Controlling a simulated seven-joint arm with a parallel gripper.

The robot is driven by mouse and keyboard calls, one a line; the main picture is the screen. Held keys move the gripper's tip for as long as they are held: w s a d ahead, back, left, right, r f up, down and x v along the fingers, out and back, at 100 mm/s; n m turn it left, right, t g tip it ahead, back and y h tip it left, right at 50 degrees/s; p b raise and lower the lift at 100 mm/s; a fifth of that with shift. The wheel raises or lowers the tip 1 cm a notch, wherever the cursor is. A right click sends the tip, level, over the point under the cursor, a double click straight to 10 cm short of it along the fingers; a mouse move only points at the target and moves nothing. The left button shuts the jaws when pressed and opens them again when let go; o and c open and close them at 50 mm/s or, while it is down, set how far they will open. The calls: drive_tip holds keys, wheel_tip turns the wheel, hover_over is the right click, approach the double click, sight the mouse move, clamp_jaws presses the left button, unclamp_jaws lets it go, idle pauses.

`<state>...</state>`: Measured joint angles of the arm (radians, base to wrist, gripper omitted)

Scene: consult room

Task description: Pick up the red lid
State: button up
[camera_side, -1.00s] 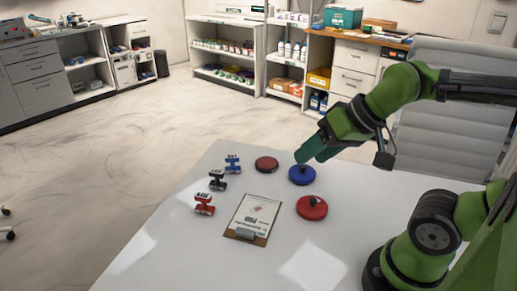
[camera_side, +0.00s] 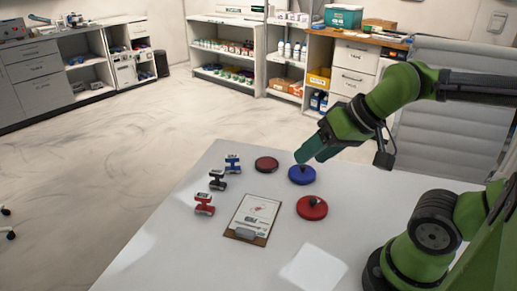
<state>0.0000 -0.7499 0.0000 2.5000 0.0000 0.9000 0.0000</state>
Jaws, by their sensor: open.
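The red lid (camera_side: 312,208) is a round red disc with a dark knob on top. It lies on the white table, to the right of the clipboard. My gripper (camera_side: 302,158) is above the table, over the back edge of a blue lid (camera_side: 302,176), which lies behind the red lid. The gripper is open, its fingers pointing down and to the left, and it holds nothing that I can see. A darker red-brown disc (camera_side: 266,164) lies to the left of the blue lid; no knob shows on it.
A clipboard (camera_side: 240,236) with a printed sheet lies left of the red lid. Small blue (camera_side: 233,163), black (camera_side: 217,180) and red (camera_side: 204,204) stand-like items are in a row at the table's left edge. The front of the table (camera_side: 190,260) is clear.

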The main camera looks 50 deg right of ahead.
drive_tip(key=shift+o, duration=0.5)
drive_tip(key=o, duration=0.8)
drive_tip(key=n+g+h, duration=0.2)
drive_tip(key=n+g, duration=0.2)
drive_tip(key=g, duration=0.3)
hover_over(314, 199)
wheel_tip(314, 199, down, 8)
wheel_tip(314, 199, down, 16)
drive_tip(key=shift+a+f, duration=0.1)
